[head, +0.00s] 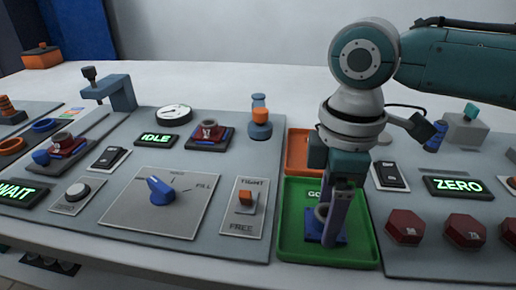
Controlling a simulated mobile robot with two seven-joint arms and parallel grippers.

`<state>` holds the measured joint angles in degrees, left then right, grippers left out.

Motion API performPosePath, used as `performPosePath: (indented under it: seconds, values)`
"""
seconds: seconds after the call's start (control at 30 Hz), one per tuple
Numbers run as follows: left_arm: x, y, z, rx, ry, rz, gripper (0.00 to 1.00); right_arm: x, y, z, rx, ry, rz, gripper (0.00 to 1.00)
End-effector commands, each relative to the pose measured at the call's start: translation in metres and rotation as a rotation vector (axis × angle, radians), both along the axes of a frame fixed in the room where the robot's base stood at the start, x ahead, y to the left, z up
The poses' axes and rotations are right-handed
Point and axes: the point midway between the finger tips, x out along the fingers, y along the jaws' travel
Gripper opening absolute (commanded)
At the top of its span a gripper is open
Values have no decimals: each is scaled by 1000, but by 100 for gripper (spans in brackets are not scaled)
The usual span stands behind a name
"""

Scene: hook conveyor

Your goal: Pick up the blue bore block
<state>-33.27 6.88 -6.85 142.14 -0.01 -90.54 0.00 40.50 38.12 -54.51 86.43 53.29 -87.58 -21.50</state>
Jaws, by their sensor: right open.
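A blue block (312,228) with a grey ring-like bore part lies in the green tray (291,246), whose label is partly covered. My right gripper (333,222) points down over this block, and its fingers hide part of it. The gripper is open, with its fingertips low at the block. I cannot tell whether the fingers touch it. My left gripper is not in view.
An orange tray (298,150) is behind the green one. To the left are a panel with a blue knob (162,192) and an orange switch (245,199). To the right are dark red weights (405,228) and a ZERO display (458,187).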

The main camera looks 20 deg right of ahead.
Motion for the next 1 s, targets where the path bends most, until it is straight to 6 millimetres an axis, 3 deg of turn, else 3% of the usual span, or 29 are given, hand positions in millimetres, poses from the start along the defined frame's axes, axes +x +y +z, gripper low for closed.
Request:
performPosePath:
  seconds: [0.2, 0.87, 1.0]
  values:
    - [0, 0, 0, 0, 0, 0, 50, 0, 0, 0, 0, 0, 1, 77]
    - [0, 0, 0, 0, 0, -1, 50, 0, 0, 0, 0, 0, 1, 3]
    - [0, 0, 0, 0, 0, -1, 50, 0, 0, 0, -1, -1, 1, 0]
